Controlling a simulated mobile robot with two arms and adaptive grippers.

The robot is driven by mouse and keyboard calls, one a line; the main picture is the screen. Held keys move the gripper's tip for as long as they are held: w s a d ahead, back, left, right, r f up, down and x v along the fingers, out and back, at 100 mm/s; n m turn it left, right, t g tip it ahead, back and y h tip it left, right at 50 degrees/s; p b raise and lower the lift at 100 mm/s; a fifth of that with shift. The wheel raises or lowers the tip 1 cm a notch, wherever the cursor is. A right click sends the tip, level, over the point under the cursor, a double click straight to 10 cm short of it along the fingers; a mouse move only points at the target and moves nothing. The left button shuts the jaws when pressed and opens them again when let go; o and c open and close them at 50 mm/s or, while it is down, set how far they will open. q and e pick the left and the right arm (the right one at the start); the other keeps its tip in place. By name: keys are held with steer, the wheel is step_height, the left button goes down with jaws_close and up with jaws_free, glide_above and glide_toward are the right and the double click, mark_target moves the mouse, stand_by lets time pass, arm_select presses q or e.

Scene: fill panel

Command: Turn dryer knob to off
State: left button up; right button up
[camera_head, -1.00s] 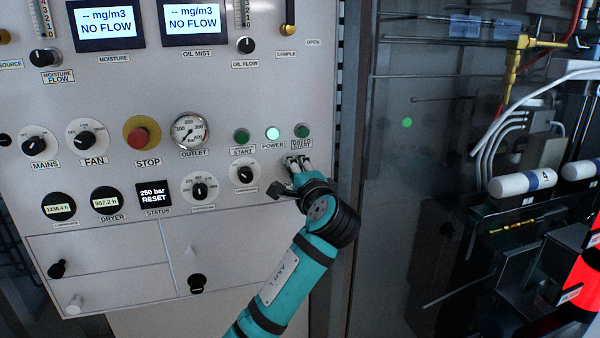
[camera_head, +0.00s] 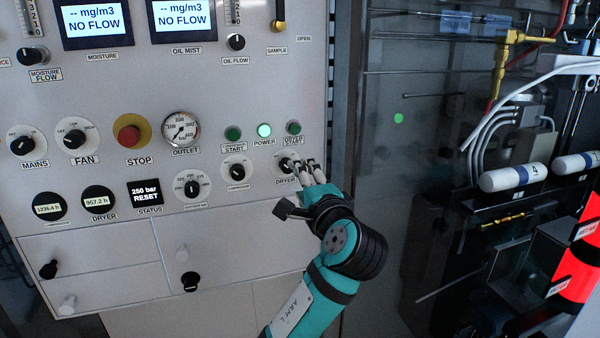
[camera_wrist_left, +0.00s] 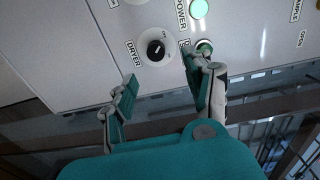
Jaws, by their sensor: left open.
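The dryer knob (camera_head: 286,165) is a black knob on a pale round plate at the panel's right side, above a DRYER label. It also shows uncovered in the left wrist view (camera_wrist_left: 155,50), with a pale pointer mark; I cannot read for sure which setting it points to. My left gripper (camera_head: 311,172) is just right of and below the knob in the head view. In the left wrist view its two fingers (camera_wrist_left: 165,92) are spread apart and empty, with the knob beyond and between them. I see no contact with the knob. My right gripper is in neither view.
The green dryer start button (camera_head: 293,127) sits just above the knob. It appears close to one fingertip in the wrist view (camera_wrist_left: 204,47). A similar knob (camera_head: 237,171) is to the left. The red stop button (camera_head: 129,135) is farther left. Glass lies right of the panel.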

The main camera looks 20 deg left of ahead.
arm_select(q)
steer(key=shift+v, duration=1.7)
